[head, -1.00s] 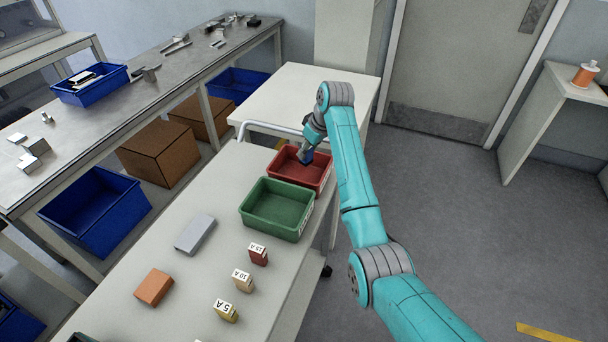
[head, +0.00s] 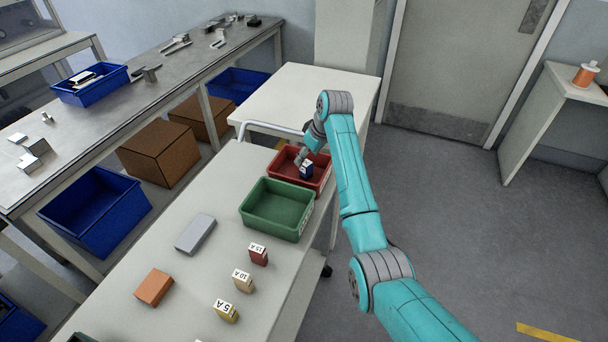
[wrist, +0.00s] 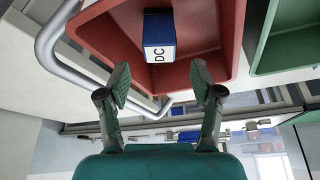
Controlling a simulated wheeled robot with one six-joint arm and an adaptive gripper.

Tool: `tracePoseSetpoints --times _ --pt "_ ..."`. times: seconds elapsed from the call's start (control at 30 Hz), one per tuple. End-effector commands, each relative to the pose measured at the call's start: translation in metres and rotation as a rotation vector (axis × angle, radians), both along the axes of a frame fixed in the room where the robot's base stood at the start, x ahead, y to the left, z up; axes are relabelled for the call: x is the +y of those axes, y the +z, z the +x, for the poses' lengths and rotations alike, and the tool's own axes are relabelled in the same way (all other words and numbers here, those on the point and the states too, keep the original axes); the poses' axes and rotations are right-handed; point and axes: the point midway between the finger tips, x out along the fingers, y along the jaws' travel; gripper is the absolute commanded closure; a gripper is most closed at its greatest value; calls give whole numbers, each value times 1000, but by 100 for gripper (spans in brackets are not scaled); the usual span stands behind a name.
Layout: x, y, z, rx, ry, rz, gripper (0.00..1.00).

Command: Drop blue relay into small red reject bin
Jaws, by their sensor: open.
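The blue relay (head: 306,170) with a white label shows within the small red bin (head: 322,184), toward the bin's right side. In the wrist view the relay (wrist: 158,30) shows its "DC" label against the inside of the red bin (wrist: 215,30). I cannot tell whether it rests on the bin floor. My gripper (head: 300,160) is over the red bin. In the wrist view its fingers (wrist: 159,75) are spread wide, with the relay beyond the fingertips and clear of both.
A green bin (head: 277,210) stands directly in front of the red bin. Several labelled blocks (head: 242,281), a grey block (head: 195,234) and an orange block (head: 154,288) lie on the white table. A metal rail (wrist: 50,45) runs beside the red bin.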

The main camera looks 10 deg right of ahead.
Motion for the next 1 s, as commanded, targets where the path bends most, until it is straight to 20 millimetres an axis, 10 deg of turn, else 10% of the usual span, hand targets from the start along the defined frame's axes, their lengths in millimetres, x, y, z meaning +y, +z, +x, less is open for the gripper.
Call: tracePoseSetpoints --times 1.0 --pt "-24 111 -39 0 0 0 34"
